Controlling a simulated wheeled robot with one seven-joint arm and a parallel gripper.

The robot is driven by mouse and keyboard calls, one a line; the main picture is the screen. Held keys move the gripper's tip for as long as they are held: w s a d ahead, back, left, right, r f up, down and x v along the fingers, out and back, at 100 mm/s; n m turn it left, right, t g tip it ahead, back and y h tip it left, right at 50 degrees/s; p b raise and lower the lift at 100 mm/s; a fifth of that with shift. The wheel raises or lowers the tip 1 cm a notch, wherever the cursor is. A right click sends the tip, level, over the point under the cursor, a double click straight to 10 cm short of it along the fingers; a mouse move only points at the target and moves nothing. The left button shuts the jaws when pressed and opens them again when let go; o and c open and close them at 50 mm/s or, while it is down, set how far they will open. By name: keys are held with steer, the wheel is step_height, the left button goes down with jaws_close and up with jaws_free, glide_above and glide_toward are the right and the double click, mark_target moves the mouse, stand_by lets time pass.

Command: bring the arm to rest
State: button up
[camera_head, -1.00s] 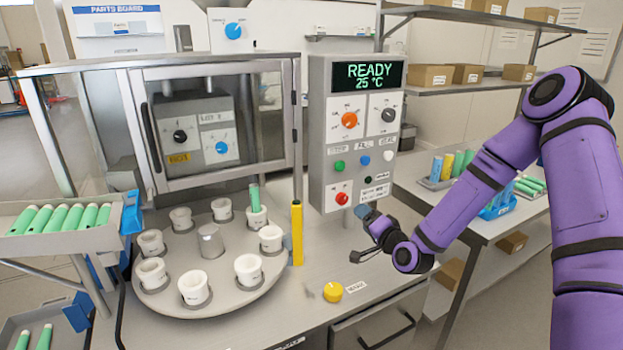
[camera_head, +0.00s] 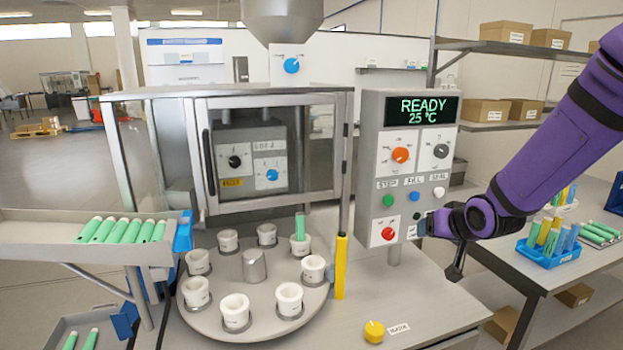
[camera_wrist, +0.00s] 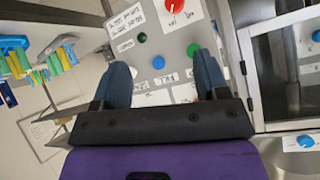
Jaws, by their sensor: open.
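My purple arm (camera_head: 560,140) comes in from the right in the head view. My gripper (camera_head: 420,224) is at its end, by the lower right edge of the grey control panel (camera_head: 368,175), and largely hidden by the wrist. In the wrist view my gripper (camera_wrist: 163,80) shows two blue fingers spread apart with nothing between them. I cannot tell whether the fingers touch the panel. The panel display (camera_head: 421,110) reads READY 25 °C.
A round turntable (camera_head: 262,327) carries several white cups, one with a green tube (camera_head: 300,227). A yellow post (camera_head: 340,266) and yellow knob (camera_head: 374,331) stand nearby. A glass-fronted cabinet (camera_head: 275,145) is behind. A side table (camera_head: 525,276) at right holds a blue rack (camera_head: 549,257).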

steer(key=s+r+g, duration=0.1)
steer(key=s+r, duration=0.4)
steer(key=s, duration=0.5)
steer(key=s+d+r+g+h, duration=0.1)
steer(key=s+r, duration=0.4)
steer(key=s, duration=0.5)
steer(key=s+d+r+g, duration=0.1)
steer(key=s+r, duration=0.4)
steer(key=s, duration=0.6)
steer(key=shift+r+n+g+h, duration=0.3)
steer(key=shift+n+g+h, duration=0.1)
steer(key=shift+g, duration=0.5)
steer(key=shift+o, duration=0.3)
steer(key=shift+w, duration=0.1)
